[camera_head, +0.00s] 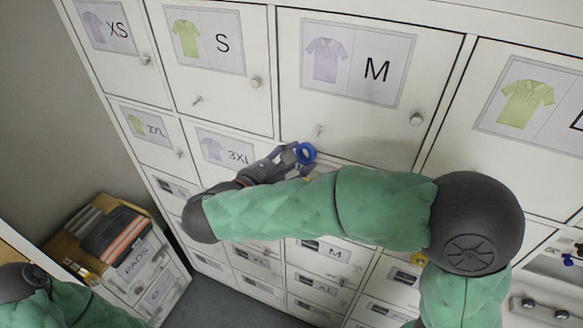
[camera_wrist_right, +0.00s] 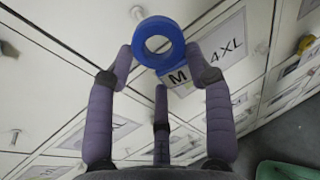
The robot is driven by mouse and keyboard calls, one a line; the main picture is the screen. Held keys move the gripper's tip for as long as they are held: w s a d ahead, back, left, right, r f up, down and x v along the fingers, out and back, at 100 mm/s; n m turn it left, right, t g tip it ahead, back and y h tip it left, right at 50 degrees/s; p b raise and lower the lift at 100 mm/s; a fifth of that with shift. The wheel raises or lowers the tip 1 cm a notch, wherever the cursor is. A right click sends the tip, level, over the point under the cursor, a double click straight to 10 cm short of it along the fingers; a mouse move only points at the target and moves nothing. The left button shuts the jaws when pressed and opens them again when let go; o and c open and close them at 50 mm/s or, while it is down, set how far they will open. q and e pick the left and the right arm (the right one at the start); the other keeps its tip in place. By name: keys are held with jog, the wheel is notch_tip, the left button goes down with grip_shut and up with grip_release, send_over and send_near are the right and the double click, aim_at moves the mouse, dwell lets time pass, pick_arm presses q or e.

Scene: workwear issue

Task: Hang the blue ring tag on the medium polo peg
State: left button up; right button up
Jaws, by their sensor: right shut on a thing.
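The blue ring tag (camera_head: 306,153) is in the fingers of my right gripper (camera_head: 294,156). The right wrist view shows the ring (camera_wrist_right: 158,42) between the fingertips of the gripper (camera_wrist_right: 163,62), its open hole facing the camera, with a blue tag marked M (camera_wrist_right: 180,77) below it. The medium polo door (camera_head: 292,100) bears a lilac polo picture and a large M. Its small peg (camera_head: 319,131) sticks out at the lower left of the door, just above and right of the ring and apart from it. My left gripper is out of view.
A round knob (camera_head: 416,119) sits on the right of the M door. Doors marked S (camera_head: 208,87) and 3XL (camera_head: 216,170) are nearby. My right arm covers several lower doors. A low cabinet (camera_head: 150,285) with folded clothing (camera_head: 115,238) stands lower left.

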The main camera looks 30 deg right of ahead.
jog(key=shift+w+d+f+b, duration=0.15)
jog(key=shift+w+d+b, duration=0.3)
jog(key=shift+w+d, duration=0.75)
jog(key=shift+d, duration=0.05)
jog(key=w+d, duration=0.2)
jog(key=d+b, duration=0.1)
jog(key=shift+w+d+f, duration=0.15)
jog(key=shift+w+f, duration=0.1)
jog(key=shift+w, duration=0.15)
jog(key=shift+f, duration=0.1)
